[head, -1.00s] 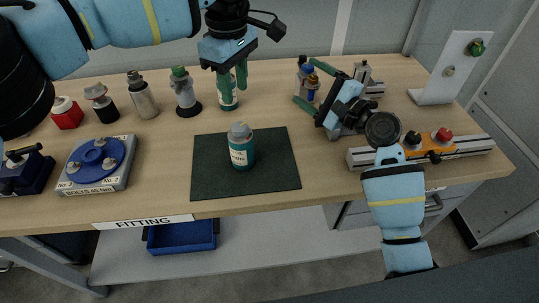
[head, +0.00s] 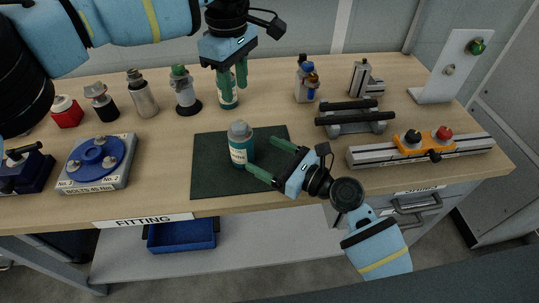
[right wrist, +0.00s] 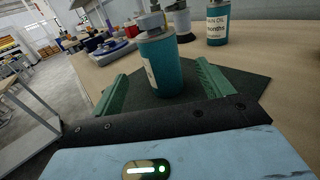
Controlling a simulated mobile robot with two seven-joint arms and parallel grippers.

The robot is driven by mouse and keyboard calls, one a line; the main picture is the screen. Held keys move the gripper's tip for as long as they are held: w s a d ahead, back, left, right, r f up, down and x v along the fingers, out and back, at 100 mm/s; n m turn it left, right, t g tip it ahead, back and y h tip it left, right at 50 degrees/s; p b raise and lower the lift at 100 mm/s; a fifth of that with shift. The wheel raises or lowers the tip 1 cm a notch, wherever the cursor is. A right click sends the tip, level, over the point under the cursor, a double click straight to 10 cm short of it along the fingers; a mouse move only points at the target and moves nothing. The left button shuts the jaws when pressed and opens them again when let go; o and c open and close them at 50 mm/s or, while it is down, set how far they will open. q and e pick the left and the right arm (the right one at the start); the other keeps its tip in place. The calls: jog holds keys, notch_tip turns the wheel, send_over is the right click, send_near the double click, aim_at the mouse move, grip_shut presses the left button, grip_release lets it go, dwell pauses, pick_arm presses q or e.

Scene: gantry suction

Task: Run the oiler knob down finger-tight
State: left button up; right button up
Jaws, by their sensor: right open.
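A teal bottle (head: 241,150) with a grey cap (head: 239,129) stands upright on the dark green mat (head: 212,175). My right gripper (head: 270,158) is open and low over the mat, its green fingers pointing at this bottle. My left gripper (head: 233,80) hangs open, fingers down, in front of a second teal bottle (head: 229,99). A grey fitting with a green top (head: 184,88) stands to its left. I cannot tell which part is the oiler knob.
A blue-flanged block (head: 97,165) lies left of the mat. Several fittings line the back left. A dark-barred stand (head: 352,120) and a rail with an orange block (head: 428,142) are at right. The white bracket (head: 449,75) stands far right.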

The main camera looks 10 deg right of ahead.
aim_at(251, 147)
jog(key=shift+x, duration=3.95)
jog(key=shift+d, duration=0.1)
jog(key=c, duration=0.3)
jog(key=shift+c, duration=0.4)
jog(key=c, duration=1.3)
